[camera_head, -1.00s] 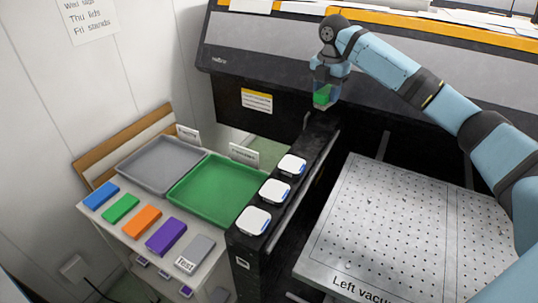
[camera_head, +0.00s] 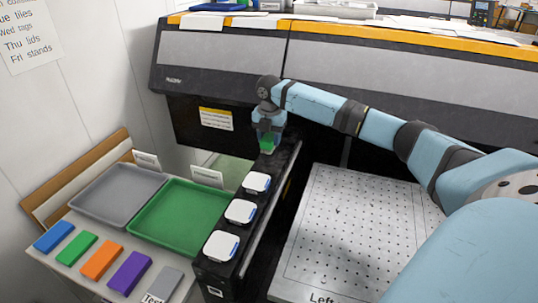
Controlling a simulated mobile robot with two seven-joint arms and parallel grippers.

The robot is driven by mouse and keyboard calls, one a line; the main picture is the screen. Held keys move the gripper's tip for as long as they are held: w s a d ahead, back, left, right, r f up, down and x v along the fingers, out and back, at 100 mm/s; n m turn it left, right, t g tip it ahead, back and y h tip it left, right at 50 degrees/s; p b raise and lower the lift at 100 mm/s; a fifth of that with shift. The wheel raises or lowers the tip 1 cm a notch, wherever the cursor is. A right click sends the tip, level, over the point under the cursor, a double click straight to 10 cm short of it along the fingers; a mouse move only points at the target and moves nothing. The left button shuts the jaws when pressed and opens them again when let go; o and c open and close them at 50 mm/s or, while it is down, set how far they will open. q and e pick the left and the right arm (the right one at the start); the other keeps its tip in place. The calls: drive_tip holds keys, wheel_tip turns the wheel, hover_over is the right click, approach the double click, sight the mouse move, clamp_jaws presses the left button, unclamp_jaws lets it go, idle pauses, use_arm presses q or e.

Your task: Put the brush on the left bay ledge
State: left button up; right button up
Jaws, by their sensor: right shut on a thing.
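My right gripper (camera_head: 268,137) points down and is shut on a small green thing (camera_head: 267,144), over the far end of a black ledge (camera_head: 265,166). The fingers and wrist hide most of this thing, so I cannot tell whether it is the brush. It is very close to the ledge top; I cannot tell whether it touches. The ledge runs along the left side of the printer's bay. No other thing in view is clearly a brush. My left gripper is not in view.
Three white square-topped items (camera_head: 240,212) stand in a row along the ledge. To its left are a green tray (camera_head: 185,215), a grey tray (camera_head: 118,195) and several coloured blocks (camera_head: 102,260). A perforated plate (camera_head: 350,235) lies to the right. The printer body (camera_head: 220,60) rises behind.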

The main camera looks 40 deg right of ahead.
sight(269, 135)
wheel_tip(269, 135, down, 6)
drive_tip(key=shift+f, duration=0.2)
idle(0.3)
drive_tip(key=o, duration=0.9)
drive_tip(key=shift+f, duration=0.1)
drive_tip(key=shift+o, duration=0.2)
wheel_tip(269, 135, up, 12)
drive_tip(key=shift+r, duration=0.2)
